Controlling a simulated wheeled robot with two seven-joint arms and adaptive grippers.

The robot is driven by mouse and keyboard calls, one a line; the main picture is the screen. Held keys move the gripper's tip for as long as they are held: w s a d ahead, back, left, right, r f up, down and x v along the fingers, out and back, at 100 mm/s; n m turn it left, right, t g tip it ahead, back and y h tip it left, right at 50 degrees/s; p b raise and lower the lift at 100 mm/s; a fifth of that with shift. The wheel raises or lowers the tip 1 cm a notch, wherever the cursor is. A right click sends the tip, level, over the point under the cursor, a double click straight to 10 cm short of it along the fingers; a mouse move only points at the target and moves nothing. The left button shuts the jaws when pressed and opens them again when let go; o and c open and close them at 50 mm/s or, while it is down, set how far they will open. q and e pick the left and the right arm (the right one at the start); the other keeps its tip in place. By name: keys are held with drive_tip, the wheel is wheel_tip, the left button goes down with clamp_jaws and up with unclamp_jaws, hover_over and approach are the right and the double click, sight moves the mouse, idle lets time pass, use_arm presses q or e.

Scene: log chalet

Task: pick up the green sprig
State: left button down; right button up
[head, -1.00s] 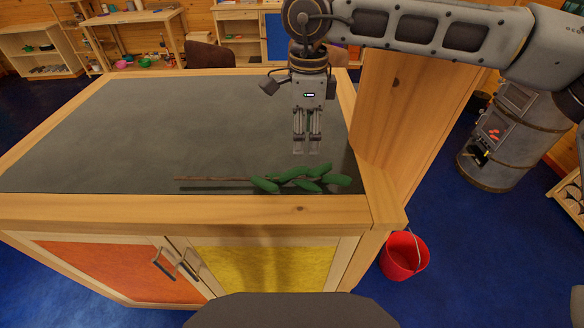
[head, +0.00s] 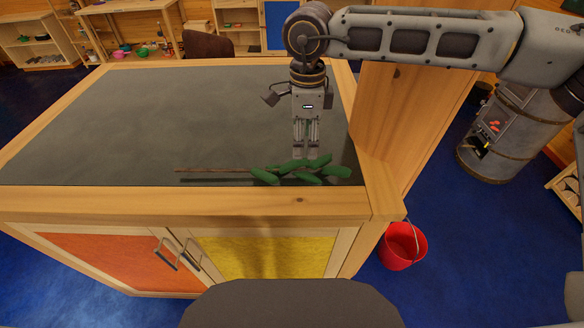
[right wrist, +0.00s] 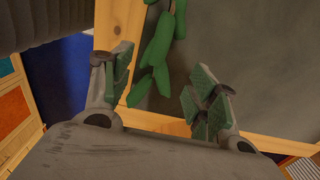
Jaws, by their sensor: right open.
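The green sprig (head: 290,172) lies near the front right edge of the dark worktop, its brown stem pointing left and its leaves at the right. My right gripper (head: 312,157) points down right at the leaves, its fingertips overlapping them in the head view. In the right wrist view, my right gripper (right wrist: 160,90) is open, and the sprig's leaves (right wrist: 160,50) show between and beyond its fingers, closer to the left finger. Whether the fingers touch the leaves cannot be told. My left gripper is not in view.
The cabinet's dark worktop (head: 190,110) is otherwise bare, with a raised wooden rim (head: 200,201). A tall wooden panel (head: 400,130) stands close at its right side. A red bucket (head: 402,246) and a metal stove (head: 505,135) stand on the blue floor to the right.

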sight(302, 164)
drive_tip(key=shift+f, duration=2.2)
drive_tip(key=shift+p, duration=0.3)
drive_tip(key=shift+a+f+p, duration=0.1)
drive_tip(key=shift+f+p, duration=0.6)
drive_tip(key=shift+f, duration=1.9)
drive_tip(key=c, duration=1)
